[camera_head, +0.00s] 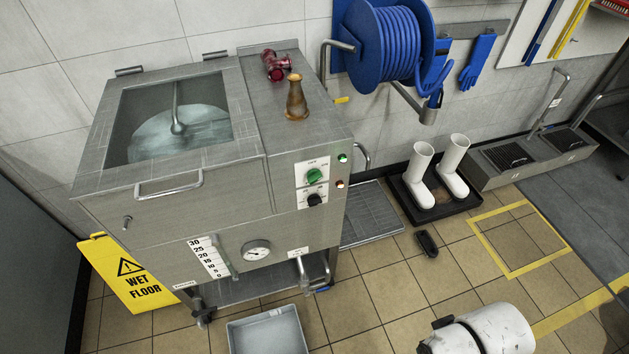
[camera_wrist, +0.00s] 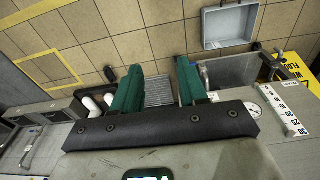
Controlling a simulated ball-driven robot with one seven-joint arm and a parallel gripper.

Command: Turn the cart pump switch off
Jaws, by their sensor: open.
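The steel mixer cart (camera_head: 180,215) stands at the left in the head view. Its right front panel carries a green rotary knob (camera_head: 314,176) on an upper white plate and a black rotary knob (camera_head: 315,200) on a lower one. The plate labels are too small to read, so I cannot tell which is the pump switch. A green lamp (camera_head: 342,158) and a red lamp (camera_head: 339,184) sit beside them. My gripper (camera_wrist: 157,78) shows two green fingers, open and apart with nothing between them. The knobs do not show in the wrist view.
A bronze vessel (camera_head: 296,99) and red fitting (camera_head: 276,66) stand on the cart top. A grey tub (camera_head: 267,333), yellow wet floor sign (camera_head: 130,275) and white boots (camera_head: 452,168) on a black tray surround the cart. Tiled floor before the right side is mostly clear.

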